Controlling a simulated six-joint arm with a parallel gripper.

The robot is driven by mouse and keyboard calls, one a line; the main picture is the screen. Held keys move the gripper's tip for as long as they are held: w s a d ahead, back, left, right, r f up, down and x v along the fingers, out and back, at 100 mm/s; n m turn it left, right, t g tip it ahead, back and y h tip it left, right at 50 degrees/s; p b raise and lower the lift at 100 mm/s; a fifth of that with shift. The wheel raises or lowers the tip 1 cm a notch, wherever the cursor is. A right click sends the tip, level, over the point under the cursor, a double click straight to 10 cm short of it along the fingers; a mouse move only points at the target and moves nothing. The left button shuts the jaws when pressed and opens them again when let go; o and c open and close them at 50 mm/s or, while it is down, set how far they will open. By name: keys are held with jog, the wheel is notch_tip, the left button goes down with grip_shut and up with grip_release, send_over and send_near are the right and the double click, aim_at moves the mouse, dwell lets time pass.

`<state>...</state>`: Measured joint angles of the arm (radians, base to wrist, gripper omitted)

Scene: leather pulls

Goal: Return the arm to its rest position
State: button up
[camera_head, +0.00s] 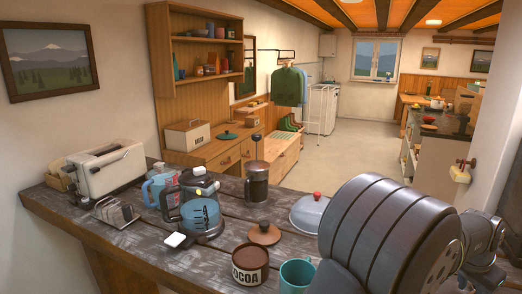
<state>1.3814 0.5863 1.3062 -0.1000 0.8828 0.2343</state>
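A large grey banded arm link of mine (385,235) fills the lower right of the head view, in front of the counter's right end. More grey jointed metal (485,240), which looks like part of my arm, shows at its right. I cannot make out my gripper or its fingers, so I cannot see whether it is open or holds anything. The arm hides the counter behind it.
On the dark wooden counter (75,212) stand a toaster (110,168), toast rack (117,212), glass kettle (203,215), French press (257,187), cocoa tin (250,266), brown lid (264,233), teal mug (297,274) and domed lid (308,212). The mug and domed lid are nearest my arm.

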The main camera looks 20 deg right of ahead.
jog(key=v, duration=1.1)
jog(key=x, duration=1.1)
jog(key=shift+d+f, duration=0.2)
jog(key=shift+f, duration=0.05)
notch_tip(320, 180, up, 4)
jog(key=shift+r, duration=0.1)
jog(key=s+a+r, duration=0.4)
jog(key=s+r, duration=0.3)
jog(key=s, duration=0.4)
jog(key=w+a+r+n+t, duration=0.1)
jog(key=w+a+r+n, duration=0.15)
jog(key=w, duration=1.05)
jog(key=w+a+r+n, duration=0.15)
jog(key=w+a, duration=0.25)
jog(key=w, duration=0.9)
jog(key=w+a+r+n+t, duration=0.1)
jog(key=w+a+r, duration=0.2)
jog(key=w, duration=1)
jog(key=w+a+r+n, duration=0.1)
jog(key=w+a+r, duration=0.1)
jog(key=w+a, duration=0.9)
jog(key=shift+w+r+n+y, duration=0.3)
jog(key=shift+w, duration=0.35)
jog(key=shift+o, duration=0.2)
